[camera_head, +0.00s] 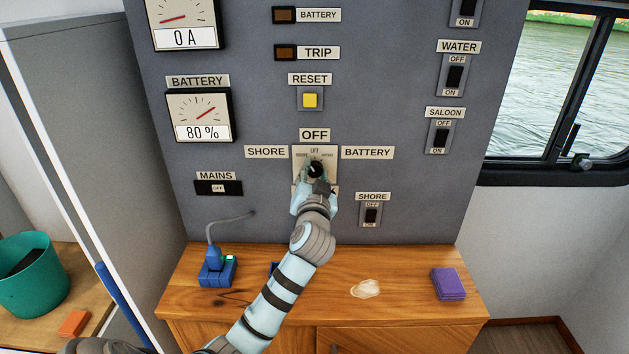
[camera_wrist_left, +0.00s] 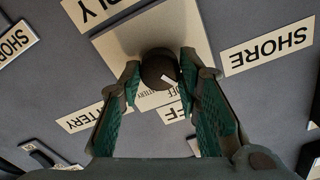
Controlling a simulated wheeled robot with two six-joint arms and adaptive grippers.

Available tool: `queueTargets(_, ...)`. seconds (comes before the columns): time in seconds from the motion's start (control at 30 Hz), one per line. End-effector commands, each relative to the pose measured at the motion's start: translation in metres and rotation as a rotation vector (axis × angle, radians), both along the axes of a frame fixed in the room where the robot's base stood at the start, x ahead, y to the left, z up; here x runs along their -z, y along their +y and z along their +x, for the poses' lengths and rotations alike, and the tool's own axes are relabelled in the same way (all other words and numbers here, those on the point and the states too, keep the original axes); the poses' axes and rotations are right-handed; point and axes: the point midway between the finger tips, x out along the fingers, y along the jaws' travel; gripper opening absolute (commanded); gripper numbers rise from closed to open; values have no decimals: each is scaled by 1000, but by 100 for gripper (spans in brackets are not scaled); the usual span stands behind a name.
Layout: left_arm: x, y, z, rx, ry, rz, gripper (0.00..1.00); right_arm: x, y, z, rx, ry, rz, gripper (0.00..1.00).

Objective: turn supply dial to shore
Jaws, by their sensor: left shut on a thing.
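The supply dial is a dark round knob on a pale square plate (camera_head: 301,153), between the SHORE label (camera_head: 266,152) and the BATTERY label (camera_head: 367,153), under the OFF label (camera_head: 314,135). My left gripper (camera_head: 315,178) reaches up to it, its fingers on either side of the knob and shut on it. In the left wrist view the knob (camera_wrist_left: 158,68) sits between the green finger pads. Its white mark appears to point between OFF and the SHORE label (camera_wrist_left: 268,50). The head view hides most of the knob behind the gripper. My right gripper is not in view.
Below the dial are a SHORE switch (camera_head: 371,215) at right and a MAINS indicator reading OFF (camera_head: 218,188) at left. The yellow RESET button (camera_head: 310,100) is above. A blue plug (camera_head: 214,258) and purple block (camera_head: 448,284) rest on the wooden counter (camera_head: 400,318).

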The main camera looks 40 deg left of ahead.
Motion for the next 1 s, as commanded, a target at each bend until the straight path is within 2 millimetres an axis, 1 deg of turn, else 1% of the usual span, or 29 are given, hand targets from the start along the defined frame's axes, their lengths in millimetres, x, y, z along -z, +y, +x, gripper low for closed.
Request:
queueTargets(0.03, 2, 0, 0, 0, -22, -24, 3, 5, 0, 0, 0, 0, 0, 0)
queueTargets(0.1, 1, 0, 0, 1, -52, -64, 3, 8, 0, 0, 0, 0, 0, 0)
queueTargets(0.4, 1, 0, 0, 0, -132, -172, 3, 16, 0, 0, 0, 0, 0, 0)
queueTargets(0.97, 0, 0, 0, 1, -152, -201, 3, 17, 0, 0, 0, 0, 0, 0)
queueTargets(1.0, 0, 0, 0, 1, -152, -201, 37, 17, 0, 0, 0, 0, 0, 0)
